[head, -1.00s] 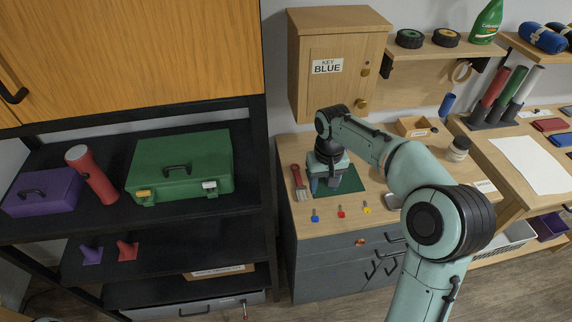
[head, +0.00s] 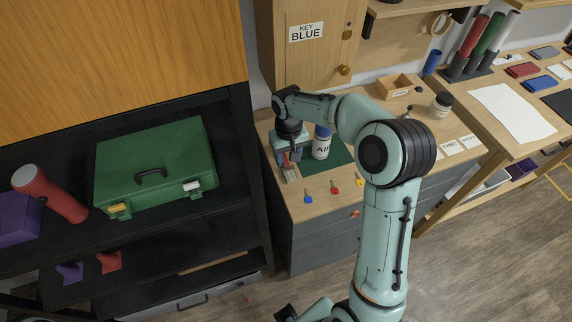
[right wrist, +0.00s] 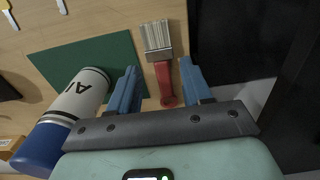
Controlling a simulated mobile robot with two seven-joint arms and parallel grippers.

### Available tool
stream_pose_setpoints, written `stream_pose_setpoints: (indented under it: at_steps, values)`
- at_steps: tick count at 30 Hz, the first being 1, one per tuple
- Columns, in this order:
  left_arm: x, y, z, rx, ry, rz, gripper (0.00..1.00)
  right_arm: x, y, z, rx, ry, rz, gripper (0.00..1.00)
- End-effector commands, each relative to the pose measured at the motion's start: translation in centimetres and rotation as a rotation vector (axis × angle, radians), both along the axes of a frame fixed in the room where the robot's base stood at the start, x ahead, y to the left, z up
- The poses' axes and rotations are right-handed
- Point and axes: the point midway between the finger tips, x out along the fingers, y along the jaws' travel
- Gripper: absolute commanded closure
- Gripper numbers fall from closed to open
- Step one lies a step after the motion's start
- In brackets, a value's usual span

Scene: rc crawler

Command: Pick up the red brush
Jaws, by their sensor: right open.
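The red brush (right wrist: 163,75) lies on the wooden worktop beside a green mat (right wrist: 95,62), its pale bristles pointing away from my gripper in the right wrist view. My right gripper (right wrist: 158,64) is open, with one blue finger on each side of the red handle. The handle shows between the fingers, with no clear contact. In the head view my right gripper (head: 287,160) points down over the brush and hides most of it; only the bristle end (head: 291,175) shows clearly. My left gripper is not clearly in view.
A white and blue can (head: 321,143) stands on the mat, close to my right gripper. Small blue, red and yellow items lie in front. A dark shelf post (head: 250,170) rises left of the worktop. A green toolbox (head: 155,165) sits on the shelf.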

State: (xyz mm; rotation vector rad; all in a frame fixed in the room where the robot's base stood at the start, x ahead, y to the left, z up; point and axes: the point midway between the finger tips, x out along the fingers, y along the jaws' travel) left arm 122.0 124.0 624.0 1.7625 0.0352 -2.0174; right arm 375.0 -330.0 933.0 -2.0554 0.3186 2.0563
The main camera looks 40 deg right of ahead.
Motion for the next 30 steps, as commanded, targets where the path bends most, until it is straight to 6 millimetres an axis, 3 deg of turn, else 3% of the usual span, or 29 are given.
stream_pose_setpoints:
  at_steps: [10,19,23,30]
  values:
    - [0.2,0.0,0.3,0.000,-0.003,0.000,0.57,0.6,-0.3,-4.5,0.001,0.002,0.001,0.51]
    - [0.2,0.0,0.3,0.000,-0.002,0.000,0.57,0.7,-0.3,-5.1,0.001,-0.001,0.000,0.51]
    - [0.2,0.0,0.3,0.000,-0.002,0.000,0.57,0.7,-0.3,-5.0,0.001,-0.001,0.000,0.88]
    - [0.2,0.0,0.3,0.000,-0.002,0.000,0.57,0.7,-0.3,-5.0,0.001,-0.001,0.000,0.88]
